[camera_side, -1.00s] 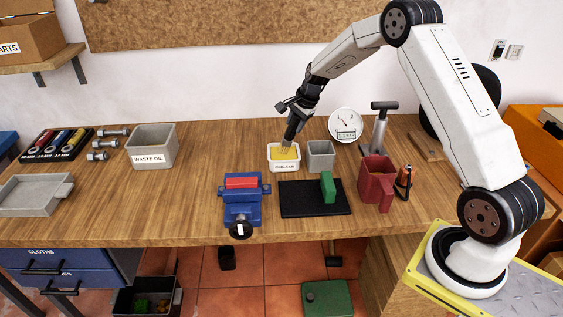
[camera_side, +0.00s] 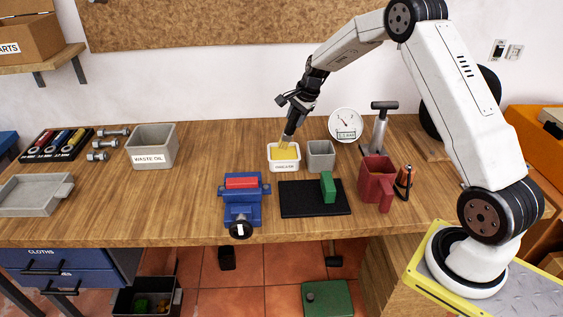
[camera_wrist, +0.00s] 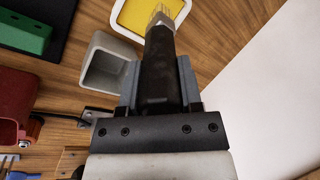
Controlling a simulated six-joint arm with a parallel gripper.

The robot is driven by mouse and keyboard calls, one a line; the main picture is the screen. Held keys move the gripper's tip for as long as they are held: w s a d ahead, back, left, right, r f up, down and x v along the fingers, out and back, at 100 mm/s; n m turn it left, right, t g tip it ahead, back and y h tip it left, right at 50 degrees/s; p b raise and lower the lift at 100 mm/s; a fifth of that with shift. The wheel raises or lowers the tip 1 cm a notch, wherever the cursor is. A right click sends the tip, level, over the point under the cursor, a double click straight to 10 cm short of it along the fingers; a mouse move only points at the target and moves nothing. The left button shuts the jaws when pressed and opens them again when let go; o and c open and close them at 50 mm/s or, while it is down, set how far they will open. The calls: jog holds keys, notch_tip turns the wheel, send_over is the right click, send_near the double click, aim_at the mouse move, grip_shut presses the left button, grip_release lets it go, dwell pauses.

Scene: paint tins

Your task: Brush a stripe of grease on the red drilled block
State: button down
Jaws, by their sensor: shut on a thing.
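My gripper (camera_side: 294,109) is shut on the dark handle of a brush (camera_side: 288,135). The brush points down over the white grease tub (camera_side: 285,166), which holds yellow grease (camera_side: 276,153). In the wrist view the handle (camera_wrist: 158,75) runs between my gripper's fingers (camera_wrist: 158,85), with the bristles (camera_wrist: 161,17) over the yellow grease. I cannot tell how deep the bristle tips reach. The red block (camera_side: 241,183) sits in the blue vise (camera_side: 243,211), left of and nearer than the tub. Its holes are too small to make out.
A grey square cup (camera_side: 320,163) stands just right of the tub. A green block (camera_side: 327,187) stands on a black mat (camera_side: 300,205). A red mug (camera_side: 376,180), a dial gauge (camera_side: 345,124) and a waste oil bin (camera_side: 152,158) stand around.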

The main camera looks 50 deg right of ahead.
jog(key=shift+r, duration=2.5)
jog(key=shift+a, duration=0.1)
jog(key=s+a+f+n+g+y, duration=0.1)
jog(key=s+a+f+n+g, duration=0.1)
jog(key=s+a+n, duration=0.5)
jog(key=s+a+f+n+g+y, duration=0.1)
jog(key=s+a+f+n+g, duration=0.1)
jog(key=s+a+n, duration=0.6)
jog(key=a+f+n, duration=0.1)
jog(key=a+n, duration=0.1)
jog(key=a, duration=0.3)
jog(key=shift+s+a+f+n+g+y, duration=0.15)
jog(key=shift+a+f+n+g+y, duration=0.15)
jog(key=shift+f+n+g+y, duration=0.1)
jog(key=shift+r, duration=0.1)
